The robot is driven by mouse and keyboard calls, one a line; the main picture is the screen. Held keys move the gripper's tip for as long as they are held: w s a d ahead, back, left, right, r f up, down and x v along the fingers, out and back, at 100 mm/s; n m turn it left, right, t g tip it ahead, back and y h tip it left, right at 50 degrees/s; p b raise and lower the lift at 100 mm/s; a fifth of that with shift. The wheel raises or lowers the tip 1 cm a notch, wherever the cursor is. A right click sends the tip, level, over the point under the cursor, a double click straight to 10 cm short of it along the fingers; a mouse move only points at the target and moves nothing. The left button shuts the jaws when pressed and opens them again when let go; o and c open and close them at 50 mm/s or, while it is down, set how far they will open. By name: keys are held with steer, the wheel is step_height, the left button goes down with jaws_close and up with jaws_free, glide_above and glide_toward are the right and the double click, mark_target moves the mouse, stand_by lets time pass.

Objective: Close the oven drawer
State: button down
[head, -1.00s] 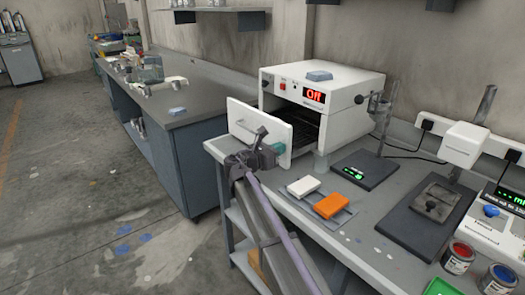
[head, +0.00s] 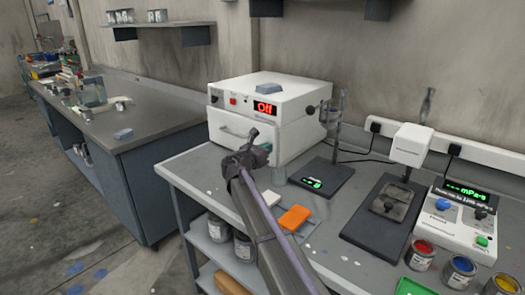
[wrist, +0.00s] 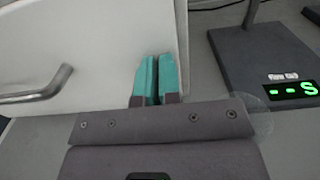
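The white oven (head: 270,105) stands on the bench with a red "Off" display. Its drawer (head: 236,133) has a bar handle, and its front looks flush or nearly flush with the oven body. The drawer front (wrist: 90,45) and handle (wrist: 38,88) also show in the wrist view. My gripper (head: 262,147) is at the right part of the drawer front. In the wrist view the teal fingertips (wrist: 156,75) lie side by side with almost no gap, near the front's right edge. Nothing shows between them. I cannot tell whether they touch the front.
A viscometer (head: 383,200) and paint cans (head: 421,255) are further right.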

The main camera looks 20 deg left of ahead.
steer(key=shift+w+d+r, duration=0.1)
steer(key=shift+w, duration=0.15)
steer(key=v, duration=1.4)
steer(key=shift+s, duration=0.25)
steer(key=d+r+m+g+h+p, duration=0.15)
steer(key=d+m+g+p, duration=0.5)
steer(key=d, duration=1.35)
steer(key=d+r+m+g+h+p, duration=0.1)
steer(key=d+r+m+g+p, duration=0.25)
steer(key=d+m+p, duration=1.15)
steer(key=s+d+r+m+g+y+p, duration=0.3)
steer(key=s+d+m, duration=0.2)
steer(key=s+d, duration=0.5)
steer(key=s+d+r+m+g+y+p, duration=0.3)
steer(key=s+d+m, duration=0.3)
steer(key=s+d, duration=0.4)
steer(key=d+g+y+p, duration=0.1)
steer(key=d, duration=0.2)
steer(key=shift+d+m, duration=0.1)
steer(key=shift+m, duration=0.15)
